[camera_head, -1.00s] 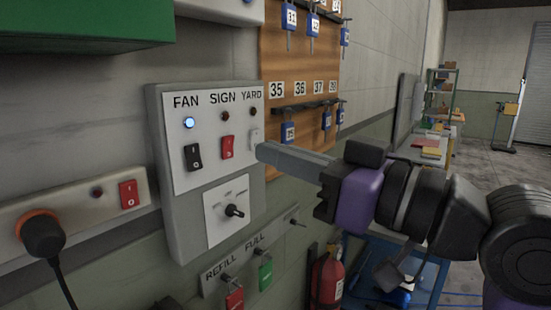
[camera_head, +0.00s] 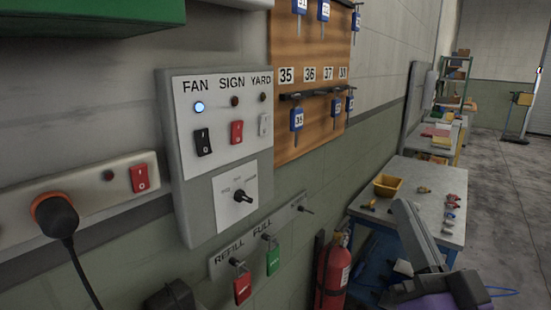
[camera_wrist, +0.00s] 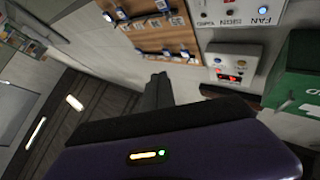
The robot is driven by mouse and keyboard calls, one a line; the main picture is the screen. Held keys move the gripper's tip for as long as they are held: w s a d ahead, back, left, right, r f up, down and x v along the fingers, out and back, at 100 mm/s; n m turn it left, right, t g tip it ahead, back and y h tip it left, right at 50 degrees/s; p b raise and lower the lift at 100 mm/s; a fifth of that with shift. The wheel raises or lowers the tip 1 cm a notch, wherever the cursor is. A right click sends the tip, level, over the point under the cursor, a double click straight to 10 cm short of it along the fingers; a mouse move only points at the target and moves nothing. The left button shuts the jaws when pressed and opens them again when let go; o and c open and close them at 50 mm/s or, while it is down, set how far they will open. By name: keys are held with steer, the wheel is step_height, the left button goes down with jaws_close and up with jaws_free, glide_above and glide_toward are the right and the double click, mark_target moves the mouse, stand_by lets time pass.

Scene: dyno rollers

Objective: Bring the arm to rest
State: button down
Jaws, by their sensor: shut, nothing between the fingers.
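My gripper (camera_head: 408,213) is low at the right in the head view, in front of the workbench, with its fingers together and empty. It is apart from the wall and the switch panel. In the wrist view the fingers (camera_wrist: 158,90) point toward the wall with the key board. The switch panel (camera_head: 215,205) carries the FAN, SIGN and YARD rockers; only the lamp above FAN glows blue. The rest of my arm is mostly out of the head view.
A wooden key board (camera_head: 310,50) hangs right of the panel. A red fire extinguisher (camera_head: 333,272) stands below. The workbench (camera_head: 405,172) holds a yellow bin (camera_head: 387,187) and small parts. A plugged-in black cord (camera_head: 58,215) is at left. Open floor (camera_head: 500,200) lies at right.

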steer(key=s+d+f+m+g+h, duration=0.1)
steer(key=s+f+h, duration=0.1)
steer(key=s+f, duration=0.5)
steer(key=s+d+f+g+h, duration=0.2)
steer(key=s+f, duration=0.3)
steer(key=f, duration=0.5)
steer(key=s+f+n+g, duration=0.1)
steer(key=s+f+g, duration=0.2)
steer(key=s+f, duration=0.3)
steer(key=s+a+f+n+g+y, duration=0.1)
steer(key=s+f, duration=0.6)
steer(key=s, duration=0.8)
steer(key=shift+s+f+n+g, duration=0.3)
steer(key=shift+n+g, duration=0.3)
steer(key=shift+g, duration=0.4)
